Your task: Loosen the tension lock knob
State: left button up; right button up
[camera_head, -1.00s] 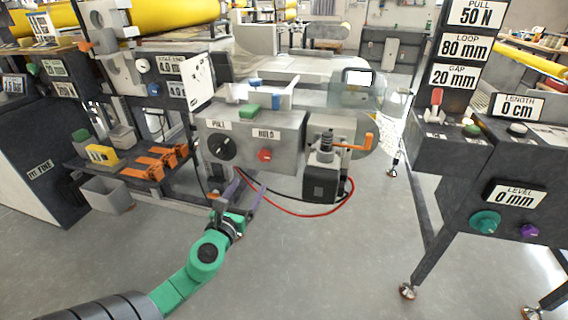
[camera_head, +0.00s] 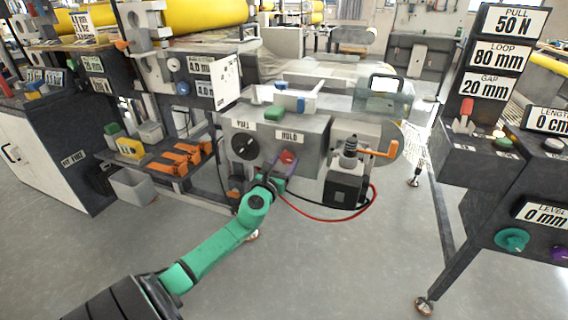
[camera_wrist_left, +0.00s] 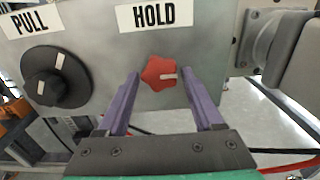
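The tension lock knob appears to be the red lobed knob (camera_head: 287,157) under the HOLD label (camera_head: 290,136) on a grey box (camera_head: 318,133). In the left wrist view the red knob (camera_wrist_left: 159,74) has a pale mark pointing right. My left gripper (camera_head: 279,163) is at this knob. In the wrist view its purple fingers (camera_wrist_left: 162,88) are spread apart, one on each side below the knob, with visible gaps and nothing between them held. My right gripper is not in view.
A black PULL dial (camera_head: 244,147) sits left of the knob, also in the wrist view (camera_wrist_left: 57,76). An orange lever (camera_head: 379,149) stands right. A red cable (camera_head: 325,218) hangs below the box. Floor in front is clear.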

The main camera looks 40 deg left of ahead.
pick_arm(q)
grip_shut()
